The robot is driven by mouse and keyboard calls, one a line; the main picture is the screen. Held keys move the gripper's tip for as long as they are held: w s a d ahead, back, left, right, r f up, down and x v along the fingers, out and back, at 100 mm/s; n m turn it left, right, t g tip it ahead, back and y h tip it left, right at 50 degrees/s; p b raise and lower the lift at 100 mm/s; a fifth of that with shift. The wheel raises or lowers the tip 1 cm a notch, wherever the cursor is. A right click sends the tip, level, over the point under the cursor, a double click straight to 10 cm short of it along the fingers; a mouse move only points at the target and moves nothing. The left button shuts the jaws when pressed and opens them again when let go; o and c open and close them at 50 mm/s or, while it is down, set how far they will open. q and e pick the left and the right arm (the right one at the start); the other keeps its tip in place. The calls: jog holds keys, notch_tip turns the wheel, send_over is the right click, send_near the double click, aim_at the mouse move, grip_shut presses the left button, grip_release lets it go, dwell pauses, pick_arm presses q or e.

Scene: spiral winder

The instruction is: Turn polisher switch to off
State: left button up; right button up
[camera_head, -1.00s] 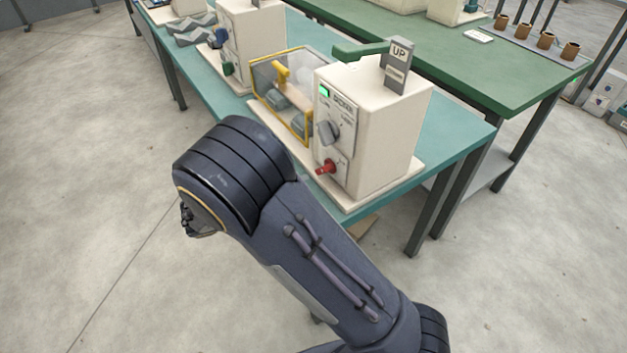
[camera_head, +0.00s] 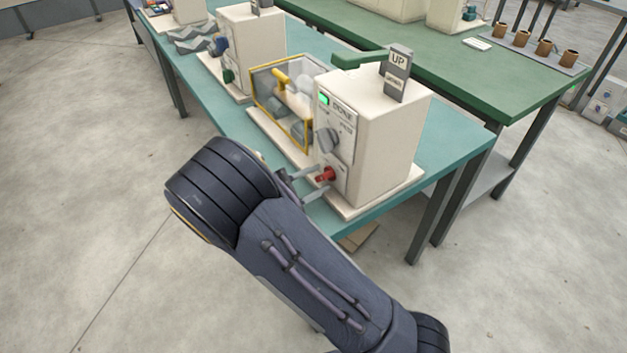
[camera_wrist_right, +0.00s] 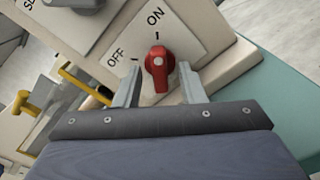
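The cream polisher machine (camera_head: 375,140) stands on the teal table, with a red rotary switch (camera_head: 326,174) low on its front panel. In the right wrist view the red switch (camera_wrist_right: 158,68) points up to the ON mark, and the OFF label (camera_wrist_right: 116,57) is to its left. My right gripper (camera_head: 311,183) is open in front of the panel. In the right wrist view its two fingers (camera_wrist_right: 159,82) flank the switch with a gap on each side, not closed on it. My left gripper is not in view.
A grey knob (camera_head: 327,139) sits above the red switch. A yellow-framed clear guard (camera_head: 282,97) adjoins the machine on the left. The teal table (camera_head: 455,148) has free room right of the machine. A green table (camera_head: 490,80) stands behind.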

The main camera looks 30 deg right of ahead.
grip_shut()
jog(key=shift+r+n+p, duration=0.2)
jog(key=shift+n+p, duration=0.4)
jog(key=shift+p, duration=0.4)
jog(key=n+p, duration=0.8)
jog(key=n, duration=0.1)
jog(key=shift+n, duration=0.3)
jog(key=n+p, duration=0.1)
jog(key=n, duration=0.1)
jog(key=n+p, duration=0.1)
jog(key=n, duration=0.1)
jog(key=shift+f+n, duration=0.2)
jog(key=shift+n, duration=0.2)
jog(key=shift+n+p, duration=0.3)
